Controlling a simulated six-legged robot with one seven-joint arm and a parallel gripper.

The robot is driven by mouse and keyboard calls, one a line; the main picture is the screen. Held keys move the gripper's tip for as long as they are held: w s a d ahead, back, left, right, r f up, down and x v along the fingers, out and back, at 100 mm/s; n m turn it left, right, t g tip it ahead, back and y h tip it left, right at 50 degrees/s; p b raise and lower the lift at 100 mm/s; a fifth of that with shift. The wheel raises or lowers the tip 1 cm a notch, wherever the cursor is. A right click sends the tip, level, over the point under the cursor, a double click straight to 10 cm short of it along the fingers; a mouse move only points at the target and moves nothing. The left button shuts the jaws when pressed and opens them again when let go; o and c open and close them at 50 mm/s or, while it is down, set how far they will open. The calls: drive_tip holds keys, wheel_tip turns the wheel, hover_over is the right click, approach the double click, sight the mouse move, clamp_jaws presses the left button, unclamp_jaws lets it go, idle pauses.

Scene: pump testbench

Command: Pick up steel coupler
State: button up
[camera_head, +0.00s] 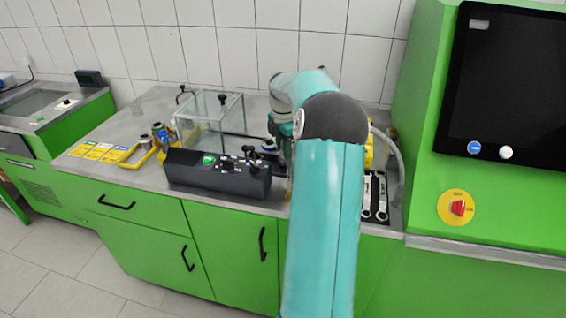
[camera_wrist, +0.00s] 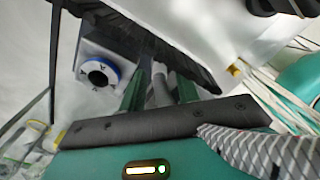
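I cannot pick out the steel coupler with certainty. In the wrist view, a grey cylindrical piece (camera_wrist: 161,88) shows between the two green fingers of my gripper (camera_wrist: 160,86); it may be the coupler. The fingers stand apart, and I cannot tell whether they touch it. A grey metal housing with a blue ring (camera_wrist: 97,73) around a dark bore is just left of the fingers. In the head view, my arm reaches down to the bench behind the black control box (camera_head: 217,174), and my gripper's fingertips are hidden there.
A clear box (camera_head: 208,120) stands left of my arm on the grey bench. A yellow tray (camera_head: 137,156) and metal parts with blue rings (camera_head: 161,134) are further left. Wrenches (camera_head: 374,194) lie right of my arm. A green cabinet with a dark screen (camera_head: 510,80) bounds the right side.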

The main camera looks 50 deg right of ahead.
sight(283, 160)
wheel_tip(283, 160, down, 5)
drive_tip(key=shift+f, duration=0.2)
clamp_jaws()
drive_tip(key=shift+r, duration=0.1)
